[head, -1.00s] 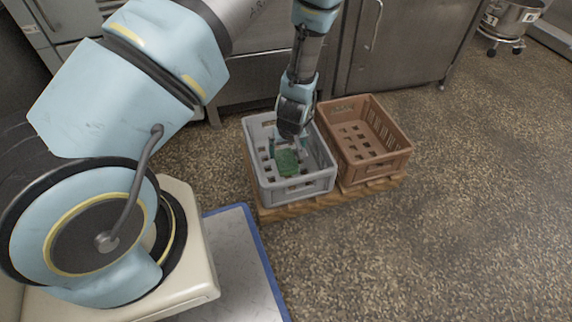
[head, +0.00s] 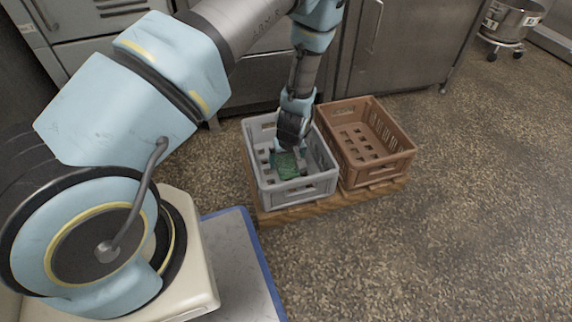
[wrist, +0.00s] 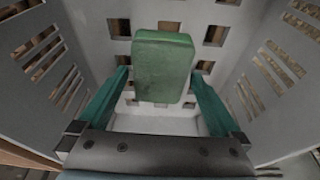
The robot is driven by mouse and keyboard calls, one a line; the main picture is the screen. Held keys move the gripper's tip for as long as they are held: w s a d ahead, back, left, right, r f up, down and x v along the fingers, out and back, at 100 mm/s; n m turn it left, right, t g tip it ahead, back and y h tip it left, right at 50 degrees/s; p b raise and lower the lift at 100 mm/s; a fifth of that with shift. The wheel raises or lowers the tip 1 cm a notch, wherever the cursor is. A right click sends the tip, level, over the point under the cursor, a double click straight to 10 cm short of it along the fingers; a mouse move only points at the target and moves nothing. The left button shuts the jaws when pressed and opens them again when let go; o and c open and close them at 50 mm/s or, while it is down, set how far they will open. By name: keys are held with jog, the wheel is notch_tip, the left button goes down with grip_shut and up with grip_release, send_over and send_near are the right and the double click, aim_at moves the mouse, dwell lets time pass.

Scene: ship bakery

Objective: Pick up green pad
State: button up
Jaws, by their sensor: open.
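The green pad (head: 287,165) is inside the grey crate (head: 300,190), near its middle. In the wrist view the green pad (wrist: 163,66) shows as a rounded block beyond and between my fingertips, over the crate's slotted floor (wrist: 112,50). My gripper (head: 288,150) reaches down into the grey crate above the pad. In the wrist view my gripper (wrist: 162,85) is open, with one teal finger on each side of the pad's near end. A gap shows between each finger and the pad. Whether the pad lies flat on the floor is hard to tell.
A brown crate (head: 392,158) stands right beside the grey one and looks empty. Both stand on a wooden pallet (head: 345,199). The grey crate's walls (wrist: 262,75) rise close around my gripper. Steel cabinets (head: 400,50) stand behind; the floor at right is clear.

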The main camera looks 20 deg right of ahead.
aim_at(286, 162)
jog(key=shift+f, duration=0.15)
jog(key=c, duration=1.3)
notch_tip(286, 162, up, 10)
jog(key=p, duration=0.4)
jog(key=shift+r, duration=0.25)
